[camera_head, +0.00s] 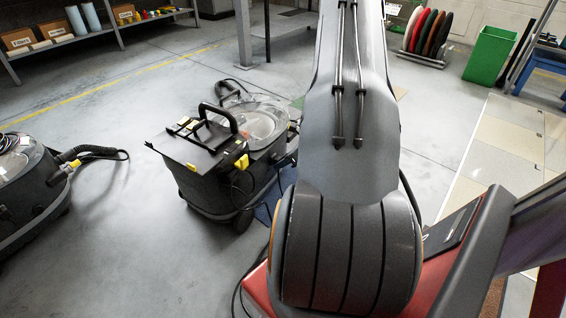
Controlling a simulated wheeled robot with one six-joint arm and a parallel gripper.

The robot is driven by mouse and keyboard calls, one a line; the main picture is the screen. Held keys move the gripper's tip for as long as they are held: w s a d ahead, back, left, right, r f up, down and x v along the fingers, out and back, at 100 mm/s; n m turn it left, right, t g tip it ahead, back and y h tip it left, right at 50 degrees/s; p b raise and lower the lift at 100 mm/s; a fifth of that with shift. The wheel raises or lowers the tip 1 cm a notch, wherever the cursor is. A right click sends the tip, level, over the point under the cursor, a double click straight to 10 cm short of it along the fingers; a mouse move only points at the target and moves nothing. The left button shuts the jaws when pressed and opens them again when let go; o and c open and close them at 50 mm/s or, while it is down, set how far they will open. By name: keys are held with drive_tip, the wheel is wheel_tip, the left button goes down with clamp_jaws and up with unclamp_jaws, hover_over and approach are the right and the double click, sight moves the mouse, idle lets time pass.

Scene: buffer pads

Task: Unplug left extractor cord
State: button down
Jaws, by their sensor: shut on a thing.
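A dark grey extractor (32,215) with a clear dome stands at the left edge, cut off by the frame. A black hose or cord (100,152) curls from its right side onto the floor; I cannot tell which it is. A second dark extractor (205,180) with a raised black handle, yellow parts and a clear dome stands near the middle. A thin black cord (237,192) hangs on its side. No plug or socket can be made out. My gripper is not in view; my grey arm covers the centre right.
Shelves (75,40) with boxes and rolls stand at the back left. A green bin (488,55) and a rack of coloured round pads (428,32) stand at the back right. A grey post (243,35) rises behind the middle extractor.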

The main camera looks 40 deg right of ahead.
drive_tip(key=shift+w, duration=0.2)
drive_tip(key=c, duration=1.3)
unclamp_jaws()
drive_tip(key=p+v, duration=0.2)
drive_tip(key=v, duration=0.6)
drive_tip(key=shift+p, duration=0.4)
